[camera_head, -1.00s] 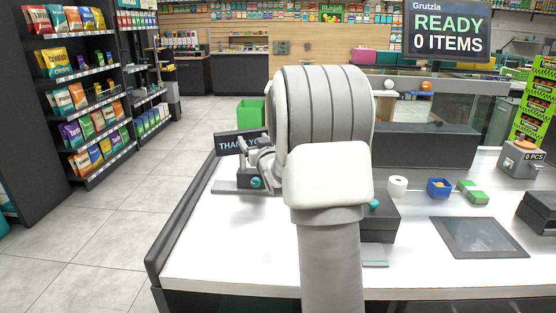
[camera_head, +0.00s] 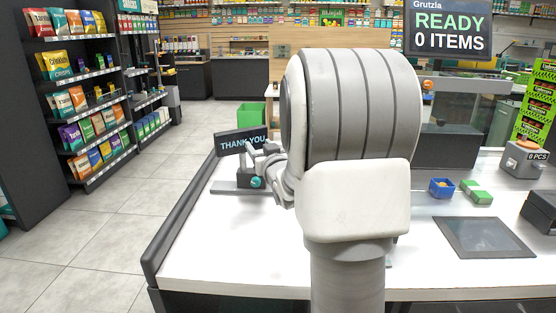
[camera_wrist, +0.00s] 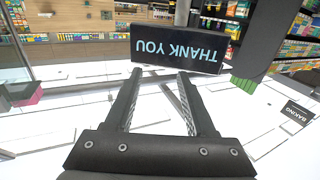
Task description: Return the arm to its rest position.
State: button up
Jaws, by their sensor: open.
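My gripper (camera_wrist: 159,80) is open in the wrist view, with its two dark fingers apart and nothing between them. A dark "THANK YOU" sign (camera_wrist: 180,48) appears upside down just past the fingertips; I cannot tell how far away it is. In the head view my arm is large in the middle and bent at a white rounded joint. It hides much of the counter and most of my gripper. The sign also shows in the head view (camera_head: 241,141), left of my arm.
The white counter (camera_head: 215,255) has a dark left edge. A monitor (camera_head: 449,30) reads "READY 0 ITEMS". Snack shelves stand at left.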

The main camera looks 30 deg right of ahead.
jog(key=shift+a, duration=0.1)
dwell(0.5)
jog(key=s+a+g+y, duration=0.1)
jog(key=s+a+g, duration=0.5)
jog(key=s+a, duration=0.6)
jog(key=s+a+f+n+g+y, duration=0.1)
jog(key=s+a+f+g, duration=0.1)
jog(key=s+a, duration=0.35)
jog(key=s+a+f+n+g+y, duration=0.1)
jog(key=s+a+g, duration=0.1)
jog(key=s, duration=0.6)
jog(key=s+a+f+n+g+y, duration=0.1)
jog(key=s+a+f+g, duration=0.1)
jog(key=s+a, duration=0.35)
notch_tip(320, 180, up, 13)
jog(key=s+d+p, duration=0.1)
jog(key=p, duration=1.2)
jog(key=shift+s+d+r+p, duration=0.15)
jog(key=shift+s+d+p, duration=0.05)
jog(key=shift+s+p, duration=0.15)
jog(key=shift+w, duration=0.1)
